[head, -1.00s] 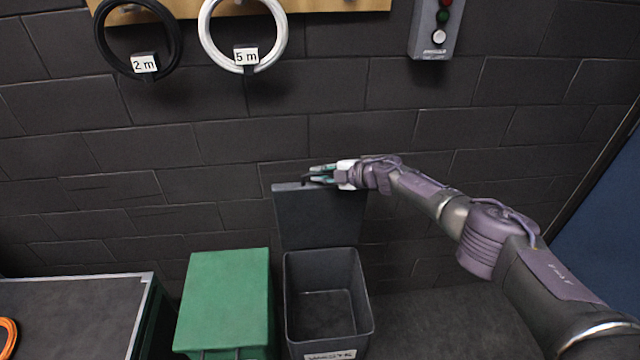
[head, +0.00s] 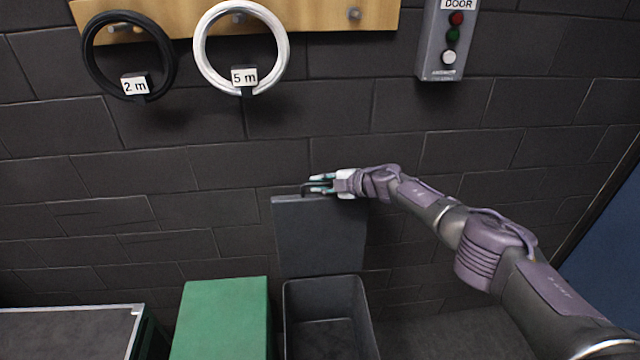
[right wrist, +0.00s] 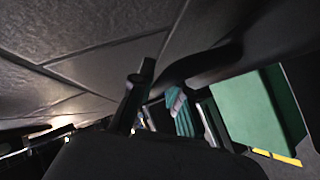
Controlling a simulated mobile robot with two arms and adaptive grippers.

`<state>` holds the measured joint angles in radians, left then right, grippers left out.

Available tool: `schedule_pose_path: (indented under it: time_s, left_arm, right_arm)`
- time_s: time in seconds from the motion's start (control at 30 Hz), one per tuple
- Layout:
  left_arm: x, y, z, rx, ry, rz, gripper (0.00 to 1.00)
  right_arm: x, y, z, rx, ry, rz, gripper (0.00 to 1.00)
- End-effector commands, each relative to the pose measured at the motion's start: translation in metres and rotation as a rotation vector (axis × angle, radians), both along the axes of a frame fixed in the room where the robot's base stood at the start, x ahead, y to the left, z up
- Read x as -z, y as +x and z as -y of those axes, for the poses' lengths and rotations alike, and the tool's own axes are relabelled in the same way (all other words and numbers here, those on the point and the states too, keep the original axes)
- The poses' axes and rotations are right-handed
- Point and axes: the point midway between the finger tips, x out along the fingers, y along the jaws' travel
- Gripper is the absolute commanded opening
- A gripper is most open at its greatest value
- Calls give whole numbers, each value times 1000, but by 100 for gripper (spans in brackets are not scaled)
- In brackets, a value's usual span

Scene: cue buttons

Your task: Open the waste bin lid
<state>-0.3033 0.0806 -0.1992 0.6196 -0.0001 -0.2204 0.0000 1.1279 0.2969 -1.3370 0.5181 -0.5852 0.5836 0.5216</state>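The waste bin (head: 330,310) is a dark open-topped box at the bottom of the head view. Its grey lid (head: 320,235) stands upright behind the opening, close to the brick wall. A dark handle (head: 306,189) shows at the lid's top edge. My right gripper (head: 319,184) is at that top edge, with its teal-tipped fingers beside the handle. I cannot tell whether they grip it. In the right wrist view a teal fingertip (right wrist: 182,115) shows near dark parts, and the grip is hidden. My left gripper is not in view.
Cable rings hang from a wooden board (head: 320,14) above. A door button box (head: 447,40) is on the wall at upper right.

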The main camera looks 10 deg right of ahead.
Motion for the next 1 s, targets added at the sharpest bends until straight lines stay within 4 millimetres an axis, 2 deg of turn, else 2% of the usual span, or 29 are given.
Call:
schedule_pose_path:
  time_s: [0.03, 0.1, 0.53, 0.77, 1.0]
  left_arm:
    - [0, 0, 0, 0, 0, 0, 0]
    - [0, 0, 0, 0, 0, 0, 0]
    - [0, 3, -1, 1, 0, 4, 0]
    - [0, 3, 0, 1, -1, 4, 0]
    - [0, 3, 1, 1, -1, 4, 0]
  right_arm:
    - [0, 0, 0, 0, 0, 0, 29]
    - [0, 0, 0, 0, 1, 1, 37]
    - [-3, -3, 6, 1, -1, 1, 37]
    - [-13, -19, 23, -1, -1, 1, 37]
    - [-31, -45, 53, 2, -1, 1, 37]
